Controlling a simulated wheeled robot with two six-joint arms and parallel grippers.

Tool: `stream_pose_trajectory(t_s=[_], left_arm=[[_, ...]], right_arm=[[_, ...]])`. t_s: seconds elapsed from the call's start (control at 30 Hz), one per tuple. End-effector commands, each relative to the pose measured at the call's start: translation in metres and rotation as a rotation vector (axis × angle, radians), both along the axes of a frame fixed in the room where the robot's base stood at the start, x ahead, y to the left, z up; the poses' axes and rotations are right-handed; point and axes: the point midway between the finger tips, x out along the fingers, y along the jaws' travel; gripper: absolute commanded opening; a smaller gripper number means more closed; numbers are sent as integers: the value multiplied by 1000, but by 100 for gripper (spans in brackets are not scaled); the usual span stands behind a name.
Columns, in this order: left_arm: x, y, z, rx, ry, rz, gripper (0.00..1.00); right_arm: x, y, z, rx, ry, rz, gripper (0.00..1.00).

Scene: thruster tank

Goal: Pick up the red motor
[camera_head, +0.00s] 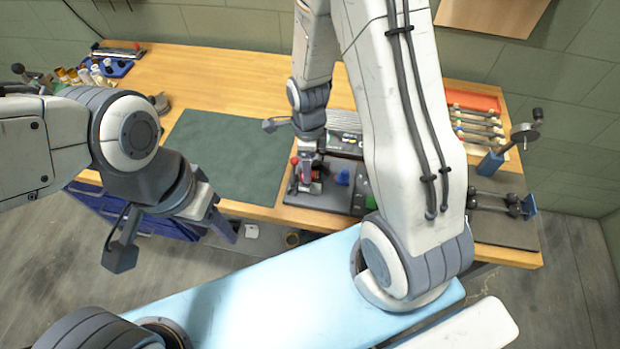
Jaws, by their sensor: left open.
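The red motor (314,188) appears as a small red part on a dark tray (291,196) at the bench's front edge, partly hidden by my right gripper. A blue part (342,177) and a green part (370,202) sit to its right. My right gripper (307,168) points down just above or at the red part. I cannot tell whether it touches it or whether its jaws are open. My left gripper (224,230) is open and seems empty, left of the tray and in front of the bench edge.
The wooden bench (220,62) carries a clear green mat (225,150) left of the tray. A red-ended rack (473,98) of tools and a vise-like fixture (495,160) stand at right. Bottles (85,75) stand at far left. A blue drawer unit (100,205) is below.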

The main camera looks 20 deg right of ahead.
Motion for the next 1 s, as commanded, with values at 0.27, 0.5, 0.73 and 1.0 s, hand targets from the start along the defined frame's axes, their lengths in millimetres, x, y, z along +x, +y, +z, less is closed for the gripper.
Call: stream_pose_trajectory(t_s=[0.27, 0.5, 0.73, 1.0], left_arm=[[0, 0, -36, 0, 0, -2, 50], [0, 0, -45, 0, 0, -2, 50], [0, 0, -43, 0, 0, -2, 50], [0, 0, -43, 0, 0, -2, 50]], right_arm=[[4, 4, -39, 0, 2, 2, 80], [4, 4, -49, 0, 1, 1, 80], [4, 4, -47, 0, 1, 1, 49], [4, 4, -47, 0, 1, 1, 0]])
